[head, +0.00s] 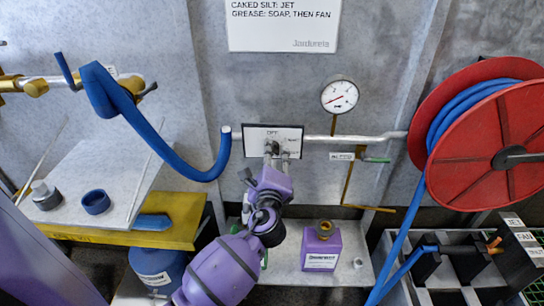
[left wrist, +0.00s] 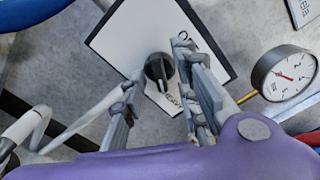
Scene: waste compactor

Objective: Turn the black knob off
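The black knob (left wrist: 159,70) sits on a white plate with a dark border (left wrist: 115,38), fixed to the grey wall. In the head view the plate (head: 290,133) is at the middle, and the knob is mostly hidden by my left gripper (head: 277,153). My left gripper reaches up to the plate from below. In the left wrist view its two fingers stand apart, with the knob showing between their tips and clear gaps beside it. I cannot tell how far the tips are from the plate. My right gripper is not in view.
A pressure gauge (head: 340,96) and a pale pipe (head: 355,138) are right of the plate. A blue hose (head: 180,165) hangs at left. A red hose reel (head: 490,145) is at right. A purple container (head: 321,250) stands below on a shelf.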

